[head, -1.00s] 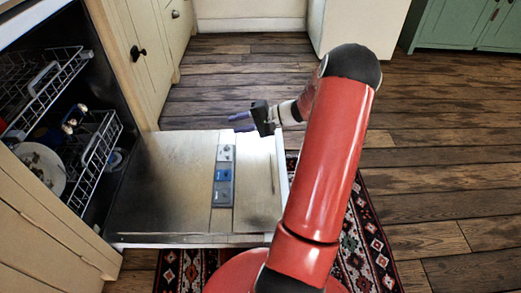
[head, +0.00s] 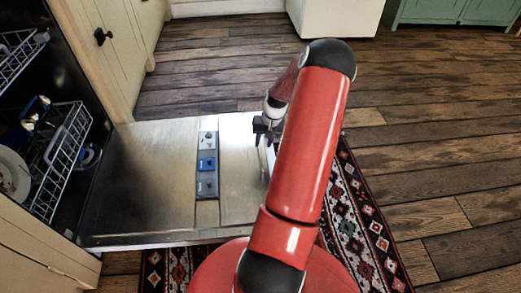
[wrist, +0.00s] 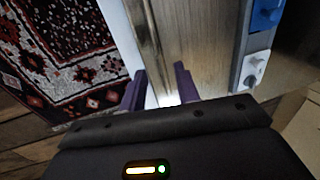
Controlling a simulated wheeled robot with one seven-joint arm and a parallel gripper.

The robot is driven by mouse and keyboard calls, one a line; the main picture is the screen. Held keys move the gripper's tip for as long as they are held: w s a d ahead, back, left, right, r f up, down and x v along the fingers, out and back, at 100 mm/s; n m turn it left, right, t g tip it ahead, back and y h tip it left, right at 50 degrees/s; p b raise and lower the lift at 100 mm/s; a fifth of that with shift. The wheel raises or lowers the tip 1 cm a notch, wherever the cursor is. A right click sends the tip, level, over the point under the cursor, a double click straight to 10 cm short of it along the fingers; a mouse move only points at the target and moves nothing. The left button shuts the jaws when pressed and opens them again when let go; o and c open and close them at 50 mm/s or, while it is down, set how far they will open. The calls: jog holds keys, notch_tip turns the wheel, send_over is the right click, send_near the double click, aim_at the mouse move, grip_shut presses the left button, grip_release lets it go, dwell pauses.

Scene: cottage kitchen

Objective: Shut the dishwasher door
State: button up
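The dishwasher door (head: 150,165) is folded down, lying about level with its inner face up. Its inner face and pale outer edge also show in the wrist view (wrist: 180,45). My gripper (head: 262,138) is at the door's outer edge, near the far corner, partly hidden by my red arm in the head view. In the wrist view its two purple fingers (wrist: 160,92) are apart, one on each side of the door's pale edge strip. I cannot tell whether they touch the door. The dishwasher's dark interior (head: 60,85) is open at the left.
Wire racks (head: 65,155) with dishes sit inside the dishwasher. A detergent panel (head: 207,163) is on the door. A patterned rug (head: 350,205) lies under and beside my arm. Cream cabinets (head: 125,40) stand behind the door. The wooden floor at right is clear.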

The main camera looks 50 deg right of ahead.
aim_at(260, 152)
jog(key=x, duration=0.4)
jog(key=shift+f+b, duration=0.2)
jog(key=shift+b, duration=0.15)
grip_shut()
